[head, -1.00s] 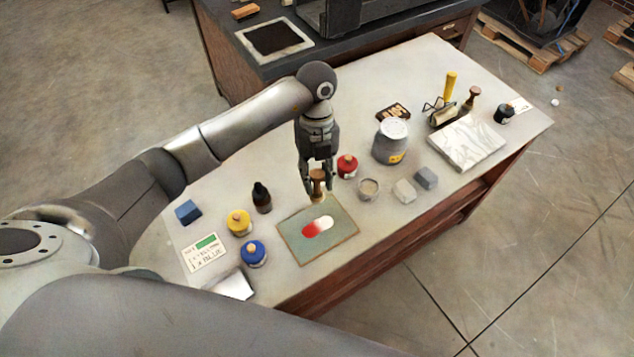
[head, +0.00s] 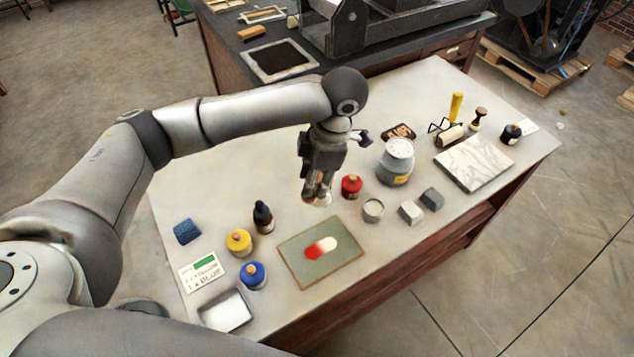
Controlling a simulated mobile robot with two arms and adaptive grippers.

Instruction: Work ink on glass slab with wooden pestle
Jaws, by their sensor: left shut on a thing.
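The glass slab (head: 345,268) lies flat near the front of the table. A red and white patch of ink (head: 320,248) is on it, the red at the left and the white at the right. My left gripper (head: 318,188) is shut on the wooden pestle (head: 318,199), above the table behind the slab. The pestle points down with its pale end lowest and is apart from the ink. The fingers hide much of its handle. My right gripper is not in view.
A red jar (head: 351,186) and a small cup (head: 373,210) stand right of the gripper. A dark bottle (head: 263,217), a yellow jar (head: 239,242) and a blue jar (head: 253,275) stand left of the slab.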

